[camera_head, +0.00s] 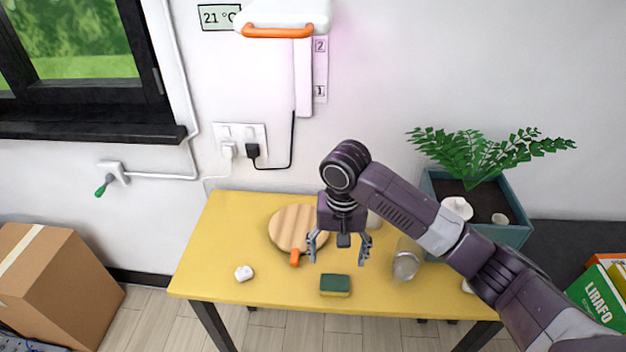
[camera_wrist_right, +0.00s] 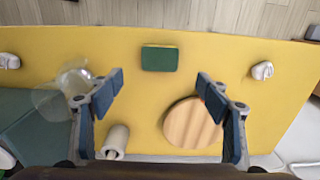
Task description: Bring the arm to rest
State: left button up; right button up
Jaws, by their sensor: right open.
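My right arm reaches in from the right in the head view, over the yellow table (camera_head: 205,270). Its right gripper (camera_head: 339,256) points down above the table, open and empty. In the right wrist view the two fingers of the right gripper (camera_wrist_right: 160,85) stand wide apart with nothing between them but tabletop. A green and yellow sponge (camera_head: 335,285) lies on the table just in front of the gripper; it also shows in the right wrist view (camera_wrist_right: 159,58). My left gripper is not in view.
A round wooden board (camera_head: 290,226), an orange object (camera_head: 295,258), a white lump (camera_head: 244,273) and a clear glass vessel (camera_head: 406,262) are on the table. A potted plant (camera_head: 475,187) stands behind right. A cardboard box (camera_head: 62,285) is left on the floor. The table's front left is clear.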

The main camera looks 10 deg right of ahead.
jog(key=s+a+f+n+t+y, duration=0.1)
jog(key=s+a+f+n, duration=0.15)
jog(key=s+f, duration=0.2)
jog(key=s+a+f+n+t+y, duration=0.1)
jog(key=s+a+f+n+y, duration=0.1)
jog(key=s+a+f, duration=0.3)
jog(key=s+d+t+h, duration=0.2)
jog(key=s+d+h, duration=0.1)
jog(key=s+d, duration=1.05)
jog(key=s+f+g+b, duration=0.1)
jog(key=s+f, duration=0.1)
jog(key=f, duration=1.2)
jog(key=s+f+g, duration=0.1)
jog(key=s+f, duration=0.1)
jog(key=f, duration=1.3)
jog(key=s+d+f+n+g, duration=0.1)
jog(key=s+d+f, duration=0.1)
jog(key=s+f, duration=1.2)
jog(key=shift+s+d+f+b, duration=0.35)
jog(key=shift+s+b, duration=0.1)
jog(key=shift+s, duration=0.45)
